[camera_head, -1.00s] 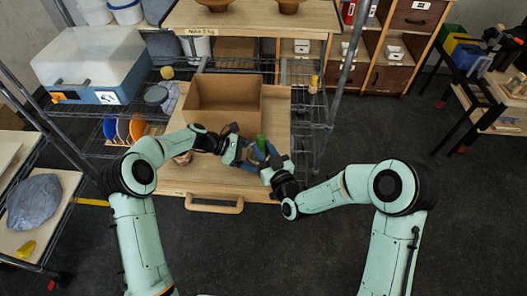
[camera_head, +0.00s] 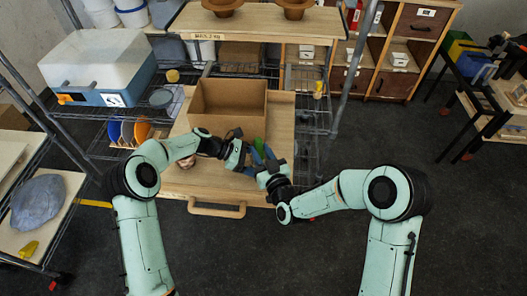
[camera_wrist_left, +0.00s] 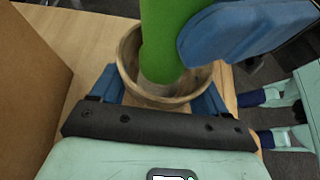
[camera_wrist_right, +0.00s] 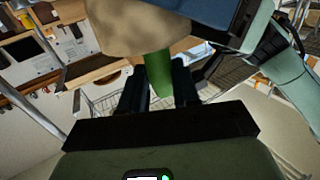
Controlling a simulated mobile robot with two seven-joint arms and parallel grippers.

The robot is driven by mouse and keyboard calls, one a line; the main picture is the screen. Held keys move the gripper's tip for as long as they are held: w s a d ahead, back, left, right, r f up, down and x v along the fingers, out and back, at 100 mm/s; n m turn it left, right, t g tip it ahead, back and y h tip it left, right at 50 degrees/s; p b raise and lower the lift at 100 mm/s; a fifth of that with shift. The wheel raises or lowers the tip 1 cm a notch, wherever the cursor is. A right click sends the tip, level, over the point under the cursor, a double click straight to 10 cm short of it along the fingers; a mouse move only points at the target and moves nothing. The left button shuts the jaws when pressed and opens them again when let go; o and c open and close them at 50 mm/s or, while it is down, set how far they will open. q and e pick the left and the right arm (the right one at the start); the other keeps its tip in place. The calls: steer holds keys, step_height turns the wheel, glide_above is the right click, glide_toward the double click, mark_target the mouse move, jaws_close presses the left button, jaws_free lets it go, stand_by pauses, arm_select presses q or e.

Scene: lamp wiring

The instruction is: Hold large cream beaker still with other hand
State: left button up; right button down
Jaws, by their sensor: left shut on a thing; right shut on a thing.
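The large cream beaker (camera_wrist_left: 128,62) is a round, open-topped vessel between the blue fingers of my left gripper (camera_wrist_left: 165,95), which is shut on it. Its pale, blurred side also shows in the right wrist view (camera_wrist_right: 135,28). A green cylinder (camera_wrist_left: 162,40) stands in the beaker's mouth; its lower end is hidden. My right gripper (camera_wrist_right: 160,82) is shut on the green cylinder (camera_wrist_right: 157,72), close to the beaker. In the head view, my left gripper (camera_head: 240,158) and right gripper (camera_head: 270,172) meet over the wooden board, with the green cylinder (camera_head: 259,145) between them.
An open cardboard box (camera_head: 229,120) stands on the wooden board (camera_head: 215,190) just behind my grippers. Wire shelves and a white-and-blue cooler (camera_head: 100,70) are to the left. A drawer cabinet (camera_head: 390,85) stands at back right.

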steer(key=shift+s+a+f, duration=0.1)
steer(key=shift+s, duration=0.85)
